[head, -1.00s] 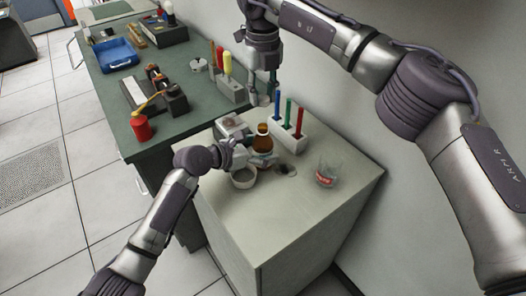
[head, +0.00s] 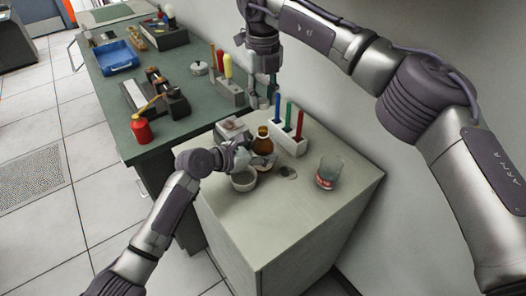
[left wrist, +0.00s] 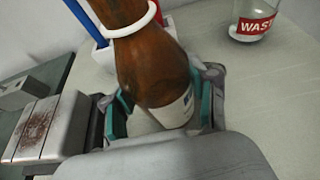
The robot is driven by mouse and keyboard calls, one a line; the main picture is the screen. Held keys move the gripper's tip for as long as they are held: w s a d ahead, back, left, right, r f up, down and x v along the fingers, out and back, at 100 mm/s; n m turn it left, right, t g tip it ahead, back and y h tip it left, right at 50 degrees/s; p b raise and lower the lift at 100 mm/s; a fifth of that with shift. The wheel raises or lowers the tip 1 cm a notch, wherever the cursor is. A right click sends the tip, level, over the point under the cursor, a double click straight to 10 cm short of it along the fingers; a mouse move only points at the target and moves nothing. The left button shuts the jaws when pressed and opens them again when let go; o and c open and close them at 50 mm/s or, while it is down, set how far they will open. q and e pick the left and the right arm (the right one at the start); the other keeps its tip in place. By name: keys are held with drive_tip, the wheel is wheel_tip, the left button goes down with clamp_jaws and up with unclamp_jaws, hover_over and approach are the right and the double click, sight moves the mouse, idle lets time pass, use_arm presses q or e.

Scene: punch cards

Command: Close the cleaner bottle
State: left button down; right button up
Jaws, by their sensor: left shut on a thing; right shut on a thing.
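The cleaner bottle is a brown bottle (head: 263,143) on the pale cabinet top, beside the rack of coloured sticks. In the left wrist view the bottle (left wrist: 155,70) has a white ring round its neck and a white label low down; its mouth is out of the picture. My left gripper (head: 247,158) is shut on the bottle's body, with its teal pads on either side in the left wrist view (left wrist: 163,108). My right gripper (head: 263,98) points down, above and behind the bottle. What it holds is too small to make out, and no cap can be told apart.
A glass labelled waste (head: 328,172) is to the right. The white rack (head: 290,142) is behind the bottle. The front of the cabinet top (head: 275,220) is clear.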

approach(263, 149)
drive_tip(key=shift+w+f, duration=0.15)
drive_tip(key=shift+w, duration=0.55)
drive_tip(key=shift+w+f, duration=0.15)
drive_tip(key=shift+w, duration=0.55)
drive_tip(key=shift+f, duration=0.85)
drive_tip(key=shift+f, duration=0.6)
drive_tip(key=m, duration=2.9)
drive_tip(key=shift+s, duration=0.1)
